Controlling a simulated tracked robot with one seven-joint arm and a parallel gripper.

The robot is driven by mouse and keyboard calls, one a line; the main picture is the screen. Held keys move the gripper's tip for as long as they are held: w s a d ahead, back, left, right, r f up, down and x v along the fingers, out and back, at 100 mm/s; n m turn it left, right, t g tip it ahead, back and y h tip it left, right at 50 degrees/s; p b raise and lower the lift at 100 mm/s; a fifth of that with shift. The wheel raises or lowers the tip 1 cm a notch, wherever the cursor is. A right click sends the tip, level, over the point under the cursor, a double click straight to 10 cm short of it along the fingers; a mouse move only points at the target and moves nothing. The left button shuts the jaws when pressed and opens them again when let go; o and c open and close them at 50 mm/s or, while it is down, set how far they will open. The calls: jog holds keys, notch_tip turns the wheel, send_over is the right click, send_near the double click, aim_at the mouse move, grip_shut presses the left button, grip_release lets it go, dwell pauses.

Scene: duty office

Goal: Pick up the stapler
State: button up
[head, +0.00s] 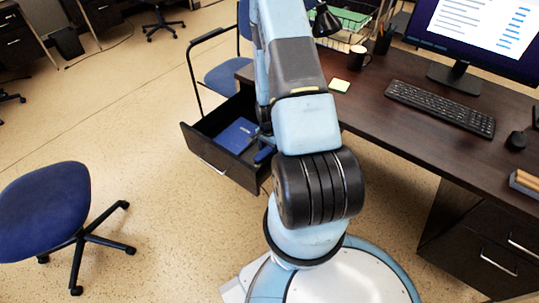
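A small dark blue object (264,154), perhaps the stapler, lies at the right side of the open drawer (208,168). It is partly covered by my arm and too small to tell for sure. My arm stretches up the picture from the base and passes over the right side of the drawer. A dark part at the arm's left edge, just above the drawer, may be my gripper (262,132). Its fingers are mostly hidden behind the arm, so I cannot see whether they are open, shut or touching anything.
A blue book (238,135) lies in the drawer. The dark desk (405,130) bears a keyboard (440,108), monitor (480,30), mug (359,57) and yellow notes (340,86). A blue chair (222,75) stands behind the drawer, another (42,210) at left. Floor between is clear.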

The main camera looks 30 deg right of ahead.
jog(key=c, duration=1.1)
jog(key=shift+r, duration=0.15)
